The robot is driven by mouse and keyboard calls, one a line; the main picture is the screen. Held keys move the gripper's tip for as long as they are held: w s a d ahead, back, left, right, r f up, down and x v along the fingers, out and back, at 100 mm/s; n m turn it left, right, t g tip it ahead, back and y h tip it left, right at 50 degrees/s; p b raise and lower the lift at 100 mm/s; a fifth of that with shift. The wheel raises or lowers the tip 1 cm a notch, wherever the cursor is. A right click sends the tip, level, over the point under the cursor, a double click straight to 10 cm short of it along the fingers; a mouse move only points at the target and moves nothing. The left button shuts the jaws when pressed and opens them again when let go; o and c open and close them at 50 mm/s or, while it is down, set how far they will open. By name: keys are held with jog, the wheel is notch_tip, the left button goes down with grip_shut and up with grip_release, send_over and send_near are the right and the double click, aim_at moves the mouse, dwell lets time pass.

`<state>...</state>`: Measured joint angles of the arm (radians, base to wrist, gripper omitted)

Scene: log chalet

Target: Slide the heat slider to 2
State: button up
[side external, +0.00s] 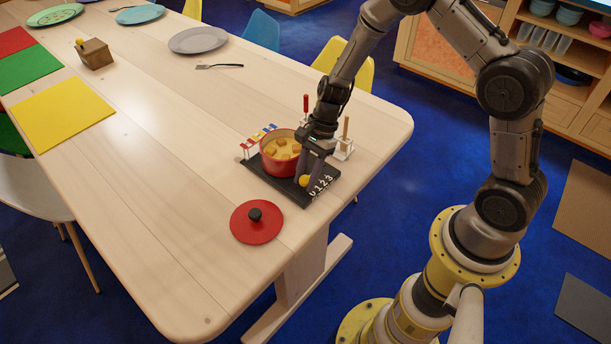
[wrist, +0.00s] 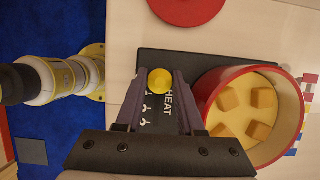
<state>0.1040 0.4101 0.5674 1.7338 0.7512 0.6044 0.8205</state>
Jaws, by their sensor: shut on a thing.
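The heat slider's round yellow knob (side external: 304,181) is on a black stove board (side external: 273,189) at the table's edge. White digits 0 to 3 (side external: 321,186) run beside it. The knob is near the low end of the scale, by the 0 side. The wrist view shows the knob (wrist: 160,80) between my fingertips, with the higher digits and the word HEAT (wrist: 168,105) nearer my palm. My gripper (side external: 304,178) points down and is shut on the knob. The knob's exact mark is partly hidden.
A red pot (wrist: 290,110) with yellow contents and brown cubes stands on the board close beside my gripper. A red lid (side external: 257,222) lies on the table in front.

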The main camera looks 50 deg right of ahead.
jog(key=shift+d, duration=0.1)
grip_shut()
jog(key=shift+d, duration=2.15)
jog(key=o, duration=1)
grip_release()
jog(key=shift+r, duration=0.1)
jog(key=shift+r, duration=2.95)
jog(key=shift+a, duration=0.1)
